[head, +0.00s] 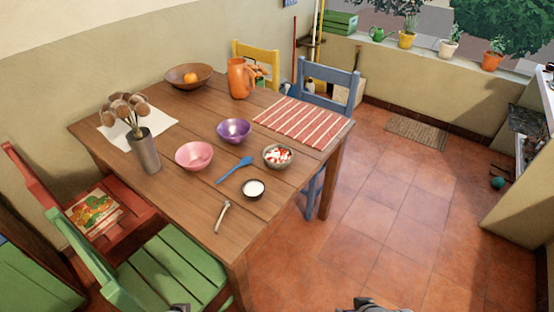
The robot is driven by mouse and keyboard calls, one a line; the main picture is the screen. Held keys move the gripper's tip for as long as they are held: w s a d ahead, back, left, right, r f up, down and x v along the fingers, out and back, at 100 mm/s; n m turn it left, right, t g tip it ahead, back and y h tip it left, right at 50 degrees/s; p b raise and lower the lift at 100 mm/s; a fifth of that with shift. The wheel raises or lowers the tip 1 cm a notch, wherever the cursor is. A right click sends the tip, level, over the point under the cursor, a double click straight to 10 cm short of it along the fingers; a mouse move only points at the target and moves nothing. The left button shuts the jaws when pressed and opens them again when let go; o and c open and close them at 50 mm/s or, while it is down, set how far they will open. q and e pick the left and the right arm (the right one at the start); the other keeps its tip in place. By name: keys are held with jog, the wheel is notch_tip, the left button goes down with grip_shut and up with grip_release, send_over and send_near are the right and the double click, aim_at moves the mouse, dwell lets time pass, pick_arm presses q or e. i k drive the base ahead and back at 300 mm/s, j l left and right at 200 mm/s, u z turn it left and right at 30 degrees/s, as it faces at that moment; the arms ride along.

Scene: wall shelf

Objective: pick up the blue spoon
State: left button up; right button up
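The blue spoon (235,168) lies flat on the brown wooden table (195,203), its bowl pointing to the upper right. It lies between a pink bowl (194,155) and a small bowl with red and white pieces (277,156). Nothing covers it. Small dark parts of my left gripper (180,308) and my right gripper (365,304) show at the bottom edge of the head view, well apart from the spoon. Their fingers are cut off or too small to tell if they are open.
A purple bowl (234,131), a small white-filled dish (253,189) and a metal utensil (222,216) lie around the spoon. A vase (145,152) stands left. A green chair (170,270) blocks the table's near left side. Floor on the right is clear.

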aim_at(247, 160)
jog(key=i+l, duration=0.95)
